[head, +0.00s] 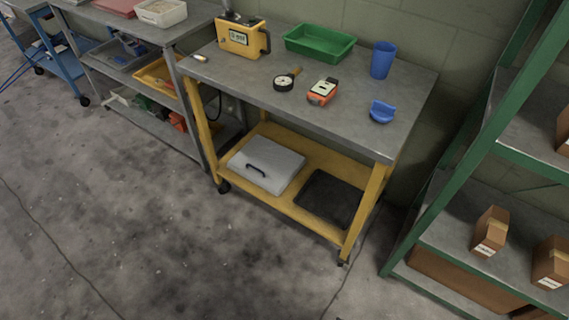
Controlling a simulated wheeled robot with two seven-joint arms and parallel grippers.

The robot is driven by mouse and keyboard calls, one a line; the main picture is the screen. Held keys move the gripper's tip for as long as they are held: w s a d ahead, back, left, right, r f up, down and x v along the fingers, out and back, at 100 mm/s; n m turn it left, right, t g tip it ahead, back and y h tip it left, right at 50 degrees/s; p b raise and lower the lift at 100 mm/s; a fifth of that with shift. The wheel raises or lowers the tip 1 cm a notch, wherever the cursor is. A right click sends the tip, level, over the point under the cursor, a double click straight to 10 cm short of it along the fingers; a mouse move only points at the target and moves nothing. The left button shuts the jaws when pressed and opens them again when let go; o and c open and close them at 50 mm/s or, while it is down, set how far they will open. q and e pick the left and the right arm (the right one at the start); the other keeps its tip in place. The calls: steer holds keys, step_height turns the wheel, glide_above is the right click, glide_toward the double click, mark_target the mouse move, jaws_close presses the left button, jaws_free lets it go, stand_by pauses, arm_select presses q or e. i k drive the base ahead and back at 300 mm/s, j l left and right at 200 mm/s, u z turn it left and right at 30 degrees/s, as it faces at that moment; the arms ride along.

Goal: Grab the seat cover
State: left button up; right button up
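I cannot make out anything that is clearly a seat cover in the head view. A yellow workbench (378,215) on casters with a grey top stands in the middle. On its lower shelf lie a light grey case with a dark handle (268,163) and a flat dark mat or tray (329,198). Neither of my grippers is in view.
On the bench top are a yellow device (240,38), a green tray (320,43), a blue cup (382,60), a round gauge (284,83), an orange meter (322,92) and a blue holder (382,112). A green rack (455,170) with boxes stands right. The front floor is clear.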

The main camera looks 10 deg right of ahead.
mark_target(271, 166)
steer(key=z, duration=0.7)
steer(key=i+j+z, duration=0.15)
steer(key=j+z, duration=0.2)
steer(key=i+j+z, duration=0.1)
steer(key=j+z, duration=0.2)
steer(key=j, duration=0.15)
steer(key=j+z, duration=0.35)
steer(key=i+j+z, duration=0.15)
steer(key=j, duration=2.1)
steer(key=k+l, duration=0.05)
